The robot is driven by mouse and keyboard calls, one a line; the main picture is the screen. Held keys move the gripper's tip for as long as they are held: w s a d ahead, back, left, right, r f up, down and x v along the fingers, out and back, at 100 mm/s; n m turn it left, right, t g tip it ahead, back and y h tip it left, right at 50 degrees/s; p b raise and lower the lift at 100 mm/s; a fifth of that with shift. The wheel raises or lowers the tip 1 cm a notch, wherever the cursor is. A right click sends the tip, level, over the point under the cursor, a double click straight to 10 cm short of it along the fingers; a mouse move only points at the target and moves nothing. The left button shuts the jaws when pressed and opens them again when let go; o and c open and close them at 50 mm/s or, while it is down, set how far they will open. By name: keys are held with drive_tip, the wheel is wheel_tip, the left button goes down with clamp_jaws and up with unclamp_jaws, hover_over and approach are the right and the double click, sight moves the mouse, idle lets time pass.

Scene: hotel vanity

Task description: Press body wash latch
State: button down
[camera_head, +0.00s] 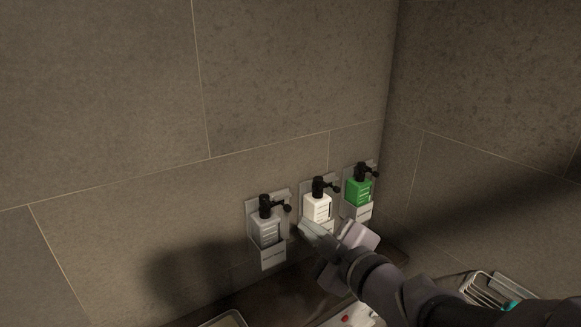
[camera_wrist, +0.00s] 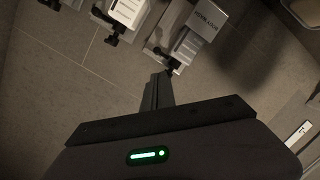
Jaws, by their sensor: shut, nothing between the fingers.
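Three pump dispensers hang on the tiled wall in the head view: a grey bottle (camera_head: 268,230), a white bottle (camera_head: 317,207) and a green bottle (camera_head: 358,191). Each has a black pump top and a small black latch at its right side. The labels are too small or blurred to tell which is the body wash. My gripper (camera_head: 304,228) is shut and empty, low between the grey and white dispensers. In the wrist view its fingertips (camera_wrist: 160,78) are close to the black latch (camera_wrist: 172,65) of the grey bottle (camera_wrist: 188,48); contact is unclear. The white bottle also shows there (camera_wrist: 128,11).
The dispensers sit in wall holders, including the grey bottle's holder (camera_wrist: 210,18). A wire rack (camera_head: 485,290) is at lower right and a tray (camera_head: 225,320) at the bottom edge. The wall left of the dispensers is bare.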

drive_tip(key=b+x, duration=0.1)
drive_tip(key=x, duration=0.9)
drive_tip(key=shift+d, duration=0.1)
drive_tip(key=shift+d, duration=0.1)
drive_tip(key=shift+w+d, duration=0.55)
drive_tip(key=shift+d, duration=0.3)
drive_tip(key=shift+a, duration=0.1)
